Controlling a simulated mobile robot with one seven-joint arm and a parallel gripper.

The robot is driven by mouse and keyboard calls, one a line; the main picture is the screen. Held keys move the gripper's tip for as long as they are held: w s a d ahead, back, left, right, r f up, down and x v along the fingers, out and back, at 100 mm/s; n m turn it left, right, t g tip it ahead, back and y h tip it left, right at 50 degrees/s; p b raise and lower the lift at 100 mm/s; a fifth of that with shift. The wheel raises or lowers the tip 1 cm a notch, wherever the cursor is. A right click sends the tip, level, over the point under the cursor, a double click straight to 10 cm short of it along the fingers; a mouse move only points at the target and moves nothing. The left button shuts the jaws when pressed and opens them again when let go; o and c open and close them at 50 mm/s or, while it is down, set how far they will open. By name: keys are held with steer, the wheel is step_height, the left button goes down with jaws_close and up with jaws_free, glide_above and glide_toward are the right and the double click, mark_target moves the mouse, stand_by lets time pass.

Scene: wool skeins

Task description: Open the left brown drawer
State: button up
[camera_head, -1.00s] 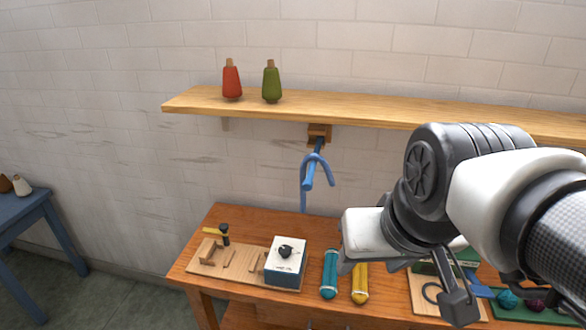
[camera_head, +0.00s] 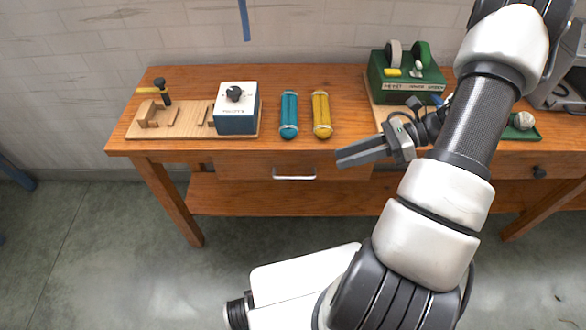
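The left brown drawer (camera_head: 258,167) is set under the front edge of the wooden workbench and looks shut. Its silver bar handle (camera_head: 294,174) faces the front. My gripper (camera_head: 340,158) is to the right of the handle and a little higher in the picture, apart from it, with its fingers pointing left. The fingers are seen nearly edge-on and overlap, so the gap between them is hidden. Nothing shows between them. My gripper and arm cover part of the bench front to the right of the drawer.
The workbench (camera_head: 190,84) carries a wooden board, a blue-and-white box (camera_head: 236,110), teal (camera_head: 289,115) and yellow (camera_head: 322,114) skeins, and a green machine (camera_head: 407,78). Another drawer with a dark knob (camera_head: 539,172) is at right. A lower shelf (camera_head: 230,196) runs beneath. Floor in front is open.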

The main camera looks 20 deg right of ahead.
steer(key=s+d+f+m+t+y+b, duration=0.1)
steer(key=d+f+m+t, duration=0.15)
steer(key=f, duration=0.25)
steer(key=s+d+f+m+t+b, duration=0.1)
steer(key=d+f+m, duration=0.15)
steer(key=f, duration=0.25)
steer(key=m+t+y+b, duration=0.3)
steer(key=m+t+b, duration=0.25)
steer(key=m, duration=0.25)
glide_toward(294, 177)
steer(key=x, duration=1)
steer(key=shift+f, duration=0.3)
steer(key=shift+c, duration=0.4)
jaws_close()
steer(key=shift+p, duration=0.3)
